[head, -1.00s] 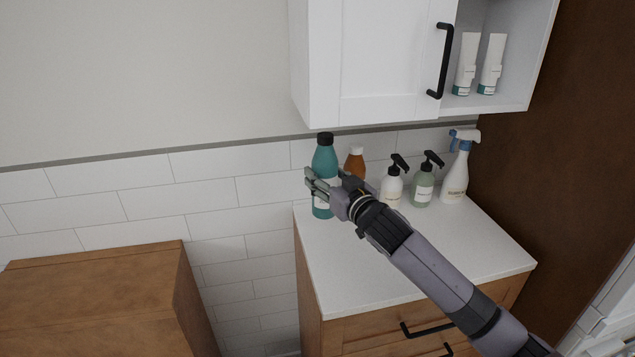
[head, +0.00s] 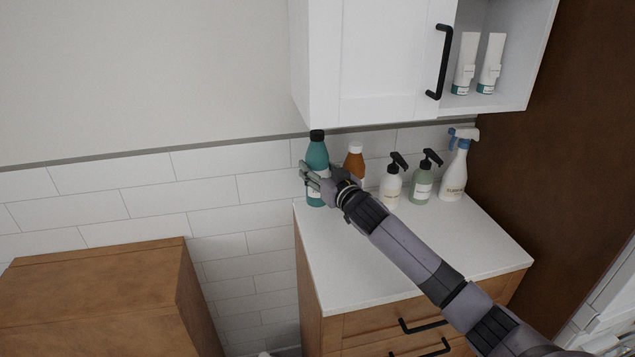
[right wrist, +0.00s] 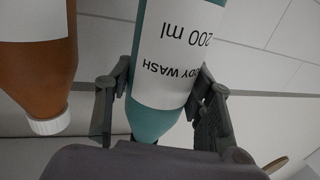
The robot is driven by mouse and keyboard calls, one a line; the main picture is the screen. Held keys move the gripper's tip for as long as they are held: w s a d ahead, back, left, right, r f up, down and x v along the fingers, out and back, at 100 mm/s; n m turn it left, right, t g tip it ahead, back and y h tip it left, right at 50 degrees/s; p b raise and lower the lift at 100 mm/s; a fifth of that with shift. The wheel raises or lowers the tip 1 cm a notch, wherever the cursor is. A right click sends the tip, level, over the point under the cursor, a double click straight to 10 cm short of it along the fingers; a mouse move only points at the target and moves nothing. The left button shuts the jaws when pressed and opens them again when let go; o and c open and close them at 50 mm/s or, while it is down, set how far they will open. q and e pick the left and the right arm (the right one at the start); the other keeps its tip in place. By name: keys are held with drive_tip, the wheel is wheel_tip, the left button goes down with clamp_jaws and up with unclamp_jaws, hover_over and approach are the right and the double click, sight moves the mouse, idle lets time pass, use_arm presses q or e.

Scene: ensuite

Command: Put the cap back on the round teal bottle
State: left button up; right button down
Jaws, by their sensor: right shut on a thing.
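The round teal bottle (head: 317,158) stands at the left back of the white counter, close to the tiled wall. A black cap (head: 317,135) sits on its top in the head view. My right gripper (head: 311,177) is shut around the bottle's body below the shoulder. In the right wrist view the teal bottle (right wrist: 150,118) appears upside down between the fingers, with its white label facing the camera; its top is hidden by my gripper. I cannot tell whether its base touches the counter. My left gripper is not in view.
An orange bottle with a white cap (head: 354,162) stands just right of the teal one. Two pump bottles (head: 391,188) (head: 422,184) and a spray bottle (head: 454,173) stand further right. A wall cabinet (head: 375,60) hangs above. The counter's front (head: 370,270) is clear.

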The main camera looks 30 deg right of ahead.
wheel_tip(320, 180, down, 3)
drive_tip(key=shift+f, duration=0.1)
drive_tip(key=shift+w+f+p, duration=0.15)
drive_tip(key=shift+f+p, duration=0.05)
drive_tip(key=shift+p, duration=0.1)
drive_tip(key=shift+f, duration=0.2)
drive_tip(key=shift+f, duration=0.1)
drive_tip(key=c, duration=0.7)
unclamp_jaws()
drive_tip(key=shift+f, duration=0.15)
drive_tip(key=shift+c, duration=0.2)
drive_tip(key=s+b, duration=0.1)
drive_tip(key=s, duration=1.1)
drive_tip(key=shift+r, duration=0.3)
